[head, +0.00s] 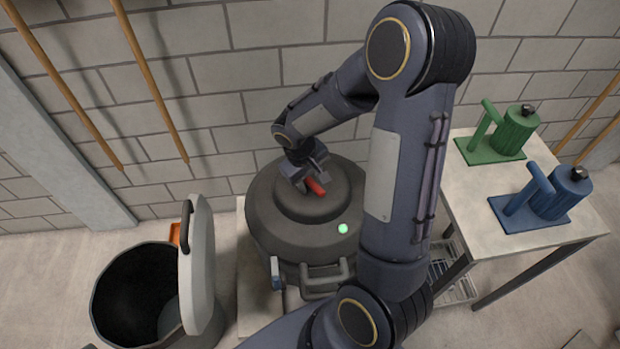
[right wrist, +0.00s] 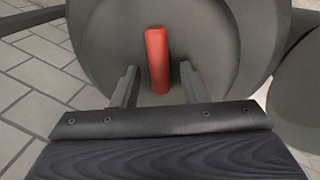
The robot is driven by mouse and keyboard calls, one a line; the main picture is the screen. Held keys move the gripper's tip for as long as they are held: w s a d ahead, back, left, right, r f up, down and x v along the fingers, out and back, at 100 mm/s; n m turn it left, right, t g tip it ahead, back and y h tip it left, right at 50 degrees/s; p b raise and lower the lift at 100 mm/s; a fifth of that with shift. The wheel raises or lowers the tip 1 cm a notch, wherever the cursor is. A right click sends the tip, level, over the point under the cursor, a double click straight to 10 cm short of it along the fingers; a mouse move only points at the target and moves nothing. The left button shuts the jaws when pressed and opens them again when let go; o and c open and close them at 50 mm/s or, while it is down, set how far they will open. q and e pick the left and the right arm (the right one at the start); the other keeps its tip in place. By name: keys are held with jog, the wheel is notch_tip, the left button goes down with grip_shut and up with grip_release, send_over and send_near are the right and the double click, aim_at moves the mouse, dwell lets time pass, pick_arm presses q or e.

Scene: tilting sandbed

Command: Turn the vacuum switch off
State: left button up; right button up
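The vacuum (head: 268,225) is a dark grey round drum with a stepped lid, standing behind my right arm in the head view. A red switch lever (head: 315,187) sits on its raised top, and a green light (head: 343,229) glows on the lid's front. In the right wrist view the red switch (right wrist: 157,60) stands upright in the picture, its lower end between the fingers. My right gripper (head: 306,180) is over the lid at the switch. Its fingers (right wrist: 158,84) are apart with gaps on both sides of the switch. My left gripper is not in view.
An open dark bin (head: 100,300) with a light grey lid (head: 204,265) stands at the left. A table (head: 480,215) at the right carries a green device (head: 515,132) and a blue device (head: 567,193). A block wall (head: 260,60) with wooden poles is close behind.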

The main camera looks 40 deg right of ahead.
grip_shut()
dwell(0.3)
jog(key=shift+f+n, duration=0.1)
jog(key=shift+n, duration=0.2)
jog(key=n, duration=0.1)
jog(key=n+b, duration=0.1)
jog(key=shift+s+a+n+t, duration=0.1)
jog(key=shift+a+n+t, duration=0.05)
jog(key=shift+n+t, duration=0.15)
jog(key=n, duration=0.2)
jog(key=shift+s+a+n+t, duration=0.1)
jog(key=shift+a+n+t, duration=0.05)
jog(key=shift+n+t, duration=0.2)
jog(key=n, duration=0.2)
jog(key=shift+s+n+y, duration=0.1)
jog(key=shift+n+y, duration=0.2)
jog(key=shift+n, duration=0.05)
jog(key=shift+s+a+n+t+y+p, duration=0.1)
jog(key=shift+n+t+y+p, duration=0.15)
jog(key=shift+n, duration=0.55)
jog(key=shift+s+a+n+t+y+p, duration=0.1)
jog(key=shift+n+p, duration=0.25)
jog(key=shift+n, duration=0.45)
